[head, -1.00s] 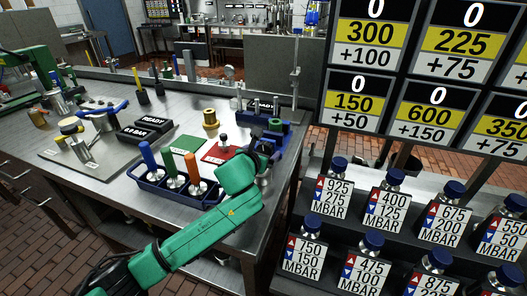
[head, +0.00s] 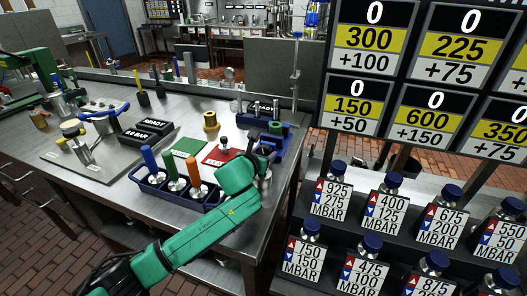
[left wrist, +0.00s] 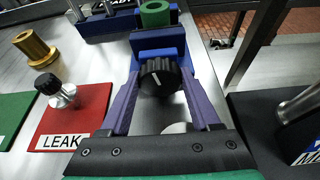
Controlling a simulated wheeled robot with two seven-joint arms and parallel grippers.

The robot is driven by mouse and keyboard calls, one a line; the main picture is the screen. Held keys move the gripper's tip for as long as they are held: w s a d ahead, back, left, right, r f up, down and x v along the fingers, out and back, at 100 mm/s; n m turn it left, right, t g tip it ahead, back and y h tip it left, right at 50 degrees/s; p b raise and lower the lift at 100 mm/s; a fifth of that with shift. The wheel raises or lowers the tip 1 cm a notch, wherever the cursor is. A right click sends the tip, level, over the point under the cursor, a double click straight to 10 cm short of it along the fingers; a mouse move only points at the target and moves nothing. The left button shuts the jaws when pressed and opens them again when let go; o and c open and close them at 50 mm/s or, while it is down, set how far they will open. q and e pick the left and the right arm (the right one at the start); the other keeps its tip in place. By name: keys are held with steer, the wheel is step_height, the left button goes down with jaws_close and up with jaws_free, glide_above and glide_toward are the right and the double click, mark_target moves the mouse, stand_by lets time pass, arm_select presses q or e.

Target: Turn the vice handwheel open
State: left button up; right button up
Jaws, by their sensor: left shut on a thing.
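The blue vice (head: 281,140) stands near the right edge of the steel bench, with a green ring-shaped part (left wrist: 155,14) held at its top. Its black ribbed handwheel (left wrist: 160,77) with a white mark faces my left wrist camera. My left gripper (left wrist: 160,84) has its two purple fingers on either side of the handwheel and is shut on it. In the head view the left gripper (head: 266,152) reaches the vice from the front, and its wrist mostly hides the handwheel. My right gripper is not in view.
A red LEAK plate (left wrist: 75,115) with a metal-stemmed knob lies left of the gripper, beside a green plate (head: 187,147). A blue tray (head: 178,190) holds colored-handled tools. A rack of bottles (head: 375,215) and number boards stand right of the bench.

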arm_select(q)
steer(key=n+h+p, duration=0.1)
steer(key=p, duration=0.2)
steer(key=shift+a+r+n, duration=0.15)
steer(key=shift+n, duration=0.25)
steer(key=shift+f+n+g+h+p, duration=0.2)
steer(key=shift+n+g+h+p, duration=0.1)
steer(key=shift+n+h+p, duration=0.75)
steer(key=shift+b, duration=0.3)
steer(key=o, duration=1.4)
steer(key=shift+w, duration=0.1)
steer(key=v, duration=1.3)
steer(key=shift+s+a, duration=0.15)
steer(key=shift+s, duration=0.05)
steer(key=shift+s+a+r+b, duration=0.2)
steer(key=shift+s+r+b, duration=0.1)
steer(key=shift+s, duration=0.2)
